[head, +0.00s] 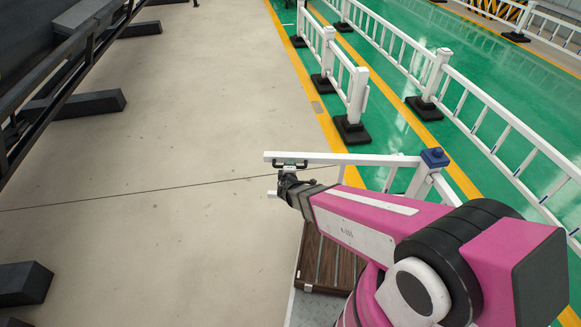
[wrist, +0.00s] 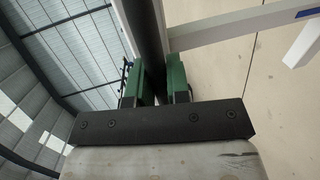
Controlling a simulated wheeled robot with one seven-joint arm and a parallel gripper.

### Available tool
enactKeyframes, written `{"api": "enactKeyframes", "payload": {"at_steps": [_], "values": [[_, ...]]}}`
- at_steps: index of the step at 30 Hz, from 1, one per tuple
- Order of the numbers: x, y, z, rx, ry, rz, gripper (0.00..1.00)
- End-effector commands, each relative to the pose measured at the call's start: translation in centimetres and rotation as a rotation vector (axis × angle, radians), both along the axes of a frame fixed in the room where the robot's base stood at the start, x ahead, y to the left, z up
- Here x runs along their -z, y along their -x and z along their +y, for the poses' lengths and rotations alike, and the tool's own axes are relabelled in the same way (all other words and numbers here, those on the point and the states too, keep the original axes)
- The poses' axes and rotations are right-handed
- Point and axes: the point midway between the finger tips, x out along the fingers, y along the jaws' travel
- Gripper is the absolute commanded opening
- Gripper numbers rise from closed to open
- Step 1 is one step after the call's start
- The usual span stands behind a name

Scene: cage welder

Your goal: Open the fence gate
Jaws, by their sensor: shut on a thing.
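The white fence gate (head: 325,158) runs left from a post with a blue cap (head: 435,158) in the head view. It stands out at an angle from the fence line, over the pale floor. A dark handle (head: 291,163) sits near the gate's free left end. My gripper (head: 289,171) is at this handle. In the wrist view, its green fingers (wrist: 164,78) are shut around a dark upright bar (wrist: 146,35), which looks like the handle. A white rail (wrist: 230,24) of the gate shows beside it. My arm hides the lower part of the gate.
A white fence post (head: 357,95) on a black foot (head: 351,132) ends the fence section beyond the gap. A longer white fence (head: 500,120) runs along the green floor at right. A black frame (head: 60,75) stands at far left. The pale floor (head: 190,130) between is clear.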

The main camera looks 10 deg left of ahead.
Motion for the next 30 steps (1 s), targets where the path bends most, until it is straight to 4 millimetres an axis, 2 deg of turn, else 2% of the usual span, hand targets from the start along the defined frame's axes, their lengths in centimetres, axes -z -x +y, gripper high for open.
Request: {"api": "enactKeyframes", "payload": {"at_steps": [5, 6, 7, 8, 17, 20, 24, 26, 27, 30], "values": [[0.1, 0.0, 0.0, 0.002, -0.001, 0.002, 0.0], [0.1, 0.0, 0.0, 0.002, -0.001, 0.002, 0.3], [0.1, 0.0, 0.0, 0.002, -0.001, 0.002, 0.39], [0.1, 0.0, 0.0, 0.002, -0.001, 0.001, 0.42], [-0.2, 0.0, 0.0, 0.001, -0.001, 0.0, 0.42], [-1.0, 0.0, -0.1, 0.002, -0.003, 0.0, 0.42], [-3.3, 0.2, -0.1, 0.002, -0.003, -0.001, 0.42], [-4.6, 0.2, -0.2, 0.003, -0.003, -0.004, 0.62], [-5.0, 0.9, 0.3, -0.001, -0.003, -0.004, 0.79], [-6.1, 2.6, 1.1, -0.001, -0.004, -0.006, 0.81]]}}
